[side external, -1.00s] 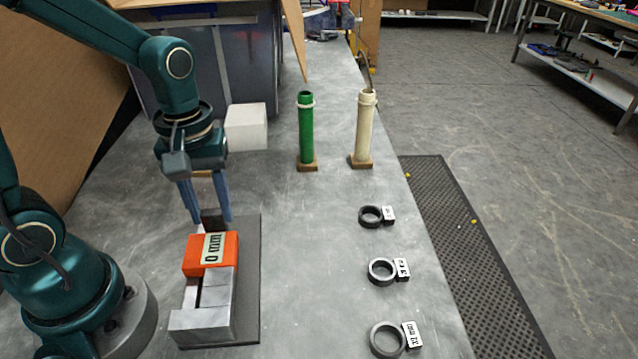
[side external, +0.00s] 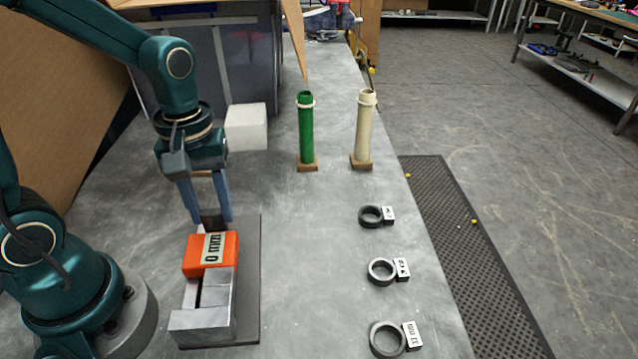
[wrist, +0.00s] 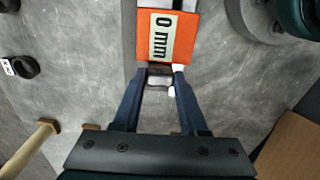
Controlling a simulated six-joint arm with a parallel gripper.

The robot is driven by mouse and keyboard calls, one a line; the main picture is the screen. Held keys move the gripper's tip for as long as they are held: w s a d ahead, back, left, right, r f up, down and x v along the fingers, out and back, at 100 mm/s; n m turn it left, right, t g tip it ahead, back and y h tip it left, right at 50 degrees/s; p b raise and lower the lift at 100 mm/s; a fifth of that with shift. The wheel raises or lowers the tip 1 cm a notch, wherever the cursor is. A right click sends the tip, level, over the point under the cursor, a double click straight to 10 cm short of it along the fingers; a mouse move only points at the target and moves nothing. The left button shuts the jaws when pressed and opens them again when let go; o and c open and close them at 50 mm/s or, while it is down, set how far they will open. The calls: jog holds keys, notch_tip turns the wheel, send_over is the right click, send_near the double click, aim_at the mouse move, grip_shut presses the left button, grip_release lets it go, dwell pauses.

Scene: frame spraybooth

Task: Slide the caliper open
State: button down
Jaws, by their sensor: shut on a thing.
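The caliper (side external: 203,318) is a grey metal body lying on a dark base plate (side external: 248,290). Its orange slider block (side external: 222,258) carries a label reading "0 mm". The label also shows in the wrist view on the orange block (wrist: 185,38). My gripper (side external: 212,222) reaches down at the far end of the caliper, just behind the orange block. In the wrist view my gripper (wrist: 162,72) has its blue fingers on either side of a small tab (wrist: 160,80) next to the block, and is shut on it. The exact finger contact is partly hidden.
Three dark rings with white tags (side external: 371,216) (side external: 383,272) (side external: 388,339) lie along the right side of the bench. A green tube (side external: 306,130) and a cream tube (side external: 363,130) stand on wooden bases. A white block (side external: 246,127) sits behind my gripper. The middle bench is clear.

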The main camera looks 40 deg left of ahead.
jog(key=shift+w+a, duration=0.1)
jog(key=w+a, duration=0.3)
jog(key=shift+a, duration=0.2)
jog(key=shift+c, duration=2.2)
grip_release()
jog(key=shift+r, duration=0.1)
jog(key=shift+r, duration=2.5)
